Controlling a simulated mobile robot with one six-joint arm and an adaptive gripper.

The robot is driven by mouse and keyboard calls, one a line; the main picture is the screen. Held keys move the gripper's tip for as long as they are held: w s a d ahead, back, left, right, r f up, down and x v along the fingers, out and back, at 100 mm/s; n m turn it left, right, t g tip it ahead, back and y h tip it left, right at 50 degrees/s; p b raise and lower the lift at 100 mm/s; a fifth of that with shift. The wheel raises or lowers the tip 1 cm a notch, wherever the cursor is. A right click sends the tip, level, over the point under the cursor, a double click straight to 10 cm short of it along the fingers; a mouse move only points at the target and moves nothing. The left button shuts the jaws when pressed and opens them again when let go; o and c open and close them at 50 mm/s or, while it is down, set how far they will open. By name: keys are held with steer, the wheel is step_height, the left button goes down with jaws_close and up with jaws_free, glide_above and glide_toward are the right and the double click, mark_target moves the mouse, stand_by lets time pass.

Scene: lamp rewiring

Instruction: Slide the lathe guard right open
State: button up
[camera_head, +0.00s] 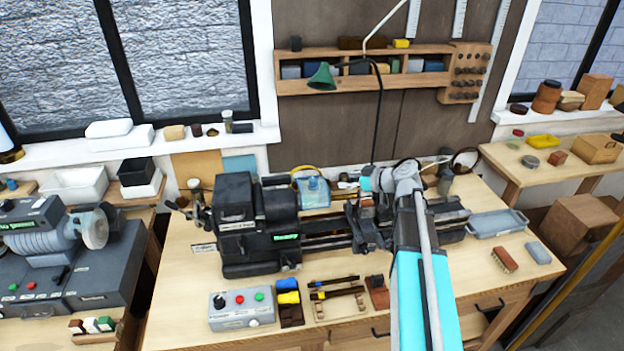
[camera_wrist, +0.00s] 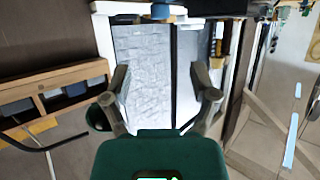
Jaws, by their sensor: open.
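The lathe (camera_head: 270,222) stands on the wooden bench, its dark headstock at the left. A clear bluish panel with a yellow rim, which looks like the lathe guard (camera_head: 313,192), sits behind the bed, just right of the chuck. My arm reaches over the right part of the lathe. Its end lies to the right of the guard in the head view, and the fingers cannot be made out there. In the wrist view my gripper (camera_wrist: 163,88) is open, with nothing between its fingers. The guard cannot be made out in the wrist view.
A grey control box (camera_head: 241,309) and small parts lie on the front of the bench. A grey tray (camera_head: 497,223) is at the right. A grinder (camera_head: 60,240) stands at the left.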

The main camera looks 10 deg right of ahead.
mark_target(314, 179)
steer(key=shift+w+a+f, duration=0.1)
steer(key=b+x, duration=0.5)
steer(key=x, duration=0.8)
steer(key=shift+w+a+f, duration=0.15)
steer(key=shift+w, duration=0.05)
steer(key=shift+c, duration=0.3)
jaws_close()
